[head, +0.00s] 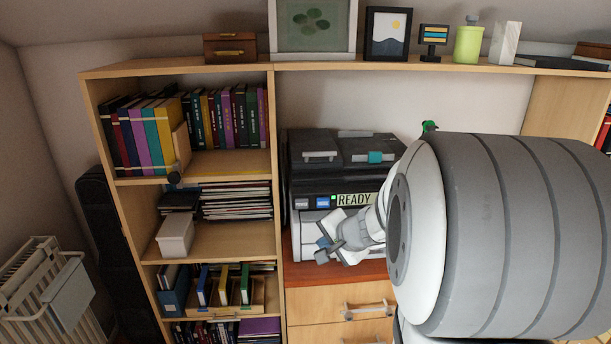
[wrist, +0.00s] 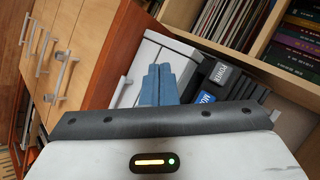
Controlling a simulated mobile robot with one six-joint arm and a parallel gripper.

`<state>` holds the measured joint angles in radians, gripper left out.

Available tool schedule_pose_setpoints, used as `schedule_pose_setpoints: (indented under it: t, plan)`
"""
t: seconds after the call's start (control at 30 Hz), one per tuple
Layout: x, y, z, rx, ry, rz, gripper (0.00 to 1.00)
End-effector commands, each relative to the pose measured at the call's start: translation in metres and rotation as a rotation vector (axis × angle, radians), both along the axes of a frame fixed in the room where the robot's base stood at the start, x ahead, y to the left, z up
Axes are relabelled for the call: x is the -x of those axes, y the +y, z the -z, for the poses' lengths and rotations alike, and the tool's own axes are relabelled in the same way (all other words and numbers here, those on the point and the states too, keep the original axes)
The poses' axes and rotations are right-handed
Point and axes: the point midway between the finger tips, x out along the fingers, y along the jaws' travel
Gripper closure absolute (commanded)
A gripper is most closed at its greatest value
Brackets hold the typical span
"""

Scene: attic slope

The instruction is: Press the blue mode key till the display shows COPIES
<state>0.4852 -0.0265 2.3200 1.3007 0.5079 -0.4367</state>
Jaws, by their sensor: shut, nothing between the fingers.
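The dark printer (head: 300,180) stands in the shelf unit's right bay. The blue mode key (head: 323,202) is on the front panel left of the display, beside a grey key (head: 302,203). My gripper (head: 322,250) is shut and empty, below and apart from the keys, in front of the printer's pale lower front. In the wrist view my blue fingertips (wrist: 158,72) are together, left of the blue key (wrist: 207,98), whose lettering is partly hidden. My arm covers the printer's right part.
A wooden drawer unit (head: 335,307) with bar handles is under the printer. Shelves with books (head: 228,120) and a pale box (head: 175,236) stand to the left. Picture frames and small items line the top board (head: 420,66).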

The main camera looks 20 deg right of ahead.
Motion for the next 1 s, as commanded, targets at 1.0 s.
schedule_pose_setpoints:
  t: [1.0]
  plan:
    - [-0.048, -0.037, -0.027, -0.026, -0.023, 0.098, 1.00]
